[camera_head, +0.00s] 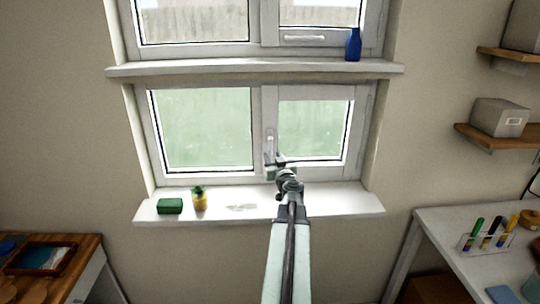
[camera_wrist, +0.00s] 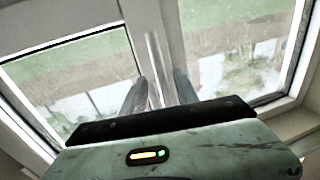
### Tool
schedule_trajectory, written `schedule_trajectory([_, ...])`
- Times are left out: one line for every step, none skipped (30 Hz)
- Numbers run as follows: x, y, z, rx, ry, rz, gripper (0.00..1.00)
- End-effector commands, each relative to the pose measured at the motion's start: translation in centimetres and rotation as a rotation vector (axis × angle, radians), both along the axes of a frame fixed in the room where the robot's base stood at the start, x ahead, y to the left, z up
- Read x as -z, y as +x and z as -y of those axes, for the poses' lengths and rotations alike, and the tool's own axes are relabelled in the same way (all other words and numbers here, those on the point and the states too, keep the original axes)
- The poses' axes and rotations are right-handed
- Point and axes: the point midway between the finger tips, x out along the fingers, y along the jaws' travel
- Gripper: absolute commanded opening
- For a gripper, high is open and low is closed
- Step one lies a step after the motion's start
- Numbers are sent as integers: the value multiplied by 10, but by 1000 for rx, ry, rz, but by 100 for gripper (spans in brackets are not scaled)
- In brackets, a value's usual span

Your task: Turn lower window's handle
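The lower window (camera_head: 207,130) has white frames and two panes. Its white handle (camera_head: 269,140) stands upright on the middle post, with its lower part hidden behind my gripper in the head view. My gripper (camera_head: 275,158) is in front of the post, at the handle's lower end. In the wrist view the handle (camera_wrist: 155,62) shows as a pale upright bar. My gripper's two grey fingers (camera_wrist: 160,76) are spread apart, one on each side of the bar in the picture. I cannot tell whether either finger touches it.
The lower sill (camera_head: 335,202) bears a green block (camera_head: 170,206) and a small yellow pot with a plant (camera_head: 199,200). A blue bottle (camera_head: 353,45) stands on the upper sill (camera_head: 230,67). Tables stand at both sides, and wall shelves (camera_head: 505,137) are at the right.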

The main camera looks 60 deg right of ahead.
Motion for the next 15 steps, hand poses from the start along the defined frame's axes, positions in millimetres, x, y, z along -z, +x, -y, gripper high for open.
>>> schedule_trajectory([0,10,10,-2,0,0,37])
schedule_trajectory([0,14,14,-2,0,0,37])
schedule_trajectory([0,17,17,-1,0,0,37])
schedule_trajectory([0,20,19,-1,0,0,37])
schedule_trajectory([0,22,21,-1,0,0,37])
schedule_trajectory([0,23,22,-1,1,-1,37])
schedule_trajectory([0,24,22,-1,1,-1,37])
schedule_trajectory([0,24,22,-1,1,-1,37])
schedule_trajectory([0,24,21,-1,1,-1,37])
schedule_trajectory([0,23,21,-1,1,-1,37])
schedule_trajectory([0,23,21,-1,1,-1,37])
schedule_trajectory([0,23,21,-1,1,-1,37])
schedule_trajectory([0,23,21,-1,1,-1,31])
schedule_trajectory([0,23,21,-1,1,-1,23])
schedule_trajectory([0,23,20,-1,1,-1,12])
